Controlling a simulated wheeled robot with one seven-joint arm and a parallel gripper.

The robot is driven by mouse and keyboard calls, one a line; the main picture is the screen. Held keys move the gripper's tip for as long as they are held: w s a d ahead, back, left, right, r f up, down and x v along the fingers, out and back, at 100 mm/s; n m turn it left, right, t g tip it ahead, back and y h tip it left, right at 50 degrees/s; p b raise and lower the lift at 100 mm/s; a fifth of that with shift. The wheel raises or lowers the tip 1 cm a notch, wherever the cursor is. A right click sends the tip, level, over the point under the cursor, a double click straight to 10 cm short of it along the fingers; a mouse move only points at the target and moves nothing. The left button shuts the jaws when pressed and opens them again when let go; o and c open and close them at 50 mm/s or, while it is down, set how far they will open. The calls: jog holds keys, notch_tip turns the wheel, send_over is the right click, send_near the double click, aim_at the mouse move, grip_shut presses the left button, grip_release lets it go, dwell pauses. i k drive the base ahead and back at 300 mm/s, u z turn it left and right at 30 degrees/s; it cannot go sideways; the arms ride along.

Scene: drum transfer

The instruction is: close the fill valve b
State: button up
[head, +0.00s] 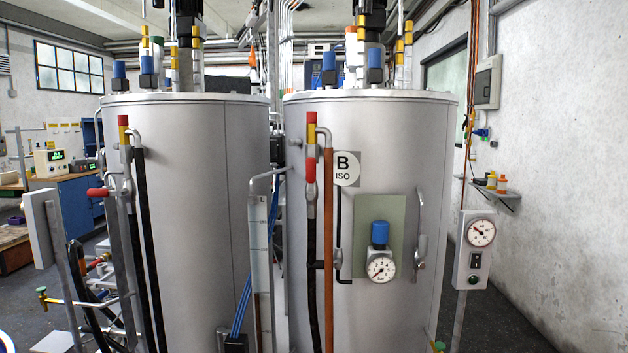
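A tall grey tank (395,150) marked with a round "B ISO" label (346,168) stands right of centre. On its left front, a vertical pipe carries a red and yellow handle or sleeve (311,165), above a dark hose. A green-handled tap (438,346) shows at the bottom edge near this tank. Which of these is fill valve b, I cannot tell, and no valve is labelled so. My gripper is not in view.
A second grey tank (190,190) stands left, with a red lever (97,192) and a green-handled tap (42,292) nearby. A sight gauge (259,240) stands between the tanks. A gauge box (474,250) stands at right. Floor shows at far right.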

aim_at(311, 163)
jog(key=u, duration=0.4)
jog(key=k, duration=0.5)
jog(key=u, duration=1.15)
jog(key=i, duration=1)
jog(key=z, duration=0.9)
jog(key=i, duration=0.55)
jog(key=z, duration=0.65)
